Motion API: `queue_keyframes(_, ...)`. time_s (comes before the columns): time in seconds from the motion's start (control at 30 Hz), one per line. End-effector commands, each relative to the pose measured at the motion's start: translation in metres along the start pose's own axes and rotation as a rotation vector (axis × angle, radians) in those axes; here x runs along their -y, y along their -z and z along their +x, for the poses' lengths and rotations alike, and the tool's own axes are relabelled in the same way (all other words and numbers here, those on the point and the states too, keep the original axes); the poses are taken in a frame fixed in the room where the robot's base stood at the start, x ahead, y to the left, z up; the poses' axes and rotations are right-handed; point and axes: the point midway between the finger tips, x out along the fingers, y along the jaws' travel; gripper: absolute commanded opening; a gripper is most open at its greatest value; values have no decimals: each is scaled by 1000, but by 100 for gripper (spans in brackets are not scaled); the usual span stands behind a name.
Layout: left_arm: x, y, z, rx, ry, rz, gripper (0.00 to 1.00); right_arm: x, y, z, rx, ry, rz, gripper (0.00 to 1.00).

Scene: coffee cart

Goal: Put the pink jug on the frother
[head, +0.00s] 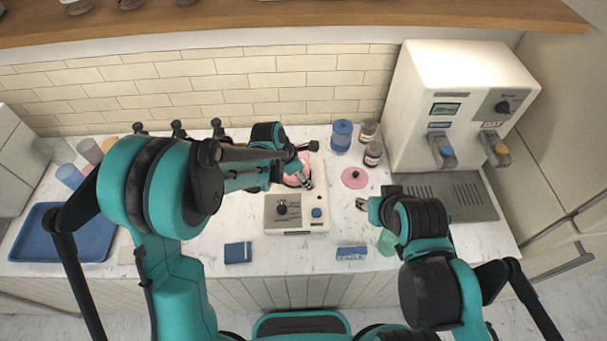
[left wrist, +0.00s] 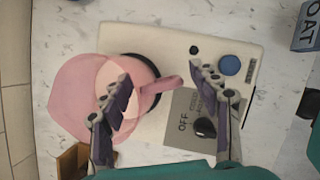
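The pink jug (left wrist: 85,95) stands over the dark round plate of the white frother (left wrist: 225,60) in the left wrist view. Its handle (left wrist: 163,88) points toward the frother's knob side. In the head view the jug (head: 291,181) is mostly hidden behind my left gripper (head: 305,166), at the back of the frother (head: 297,226). My left gripper (left wrist: 160,92) is open, with one finger on each side of the handle and a gap to it. Whether the jug sits fully flat is hard to see. My right gripper (head: 366,204) is right of the frother; its fingers are too small to read.
A pink lid (head: 354,178) lies right of the frother. A blue canister (head: 341,135) and brown jars (head: 373,153) stand behind it. A green cup (head: 386,243) is by my right arm. The coffee machine (head: 455,75) is at right, a blue tray (head: 40,238) at left.

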Motion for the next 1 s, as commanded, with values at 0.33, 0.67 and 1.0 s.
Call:
queue_keyframes(0.33,0,-1,-30,0,-1,-1,62,0,5,-7,0,0,0,40)
queue_keyframes(0.67,0,-1,-101,-1,0,-1,62,0,11,-16,0,0,0,40)
queue_keyframes(1.0,0,-1,-124,0,0,1,62,0,13,-18,0,0,0,40)
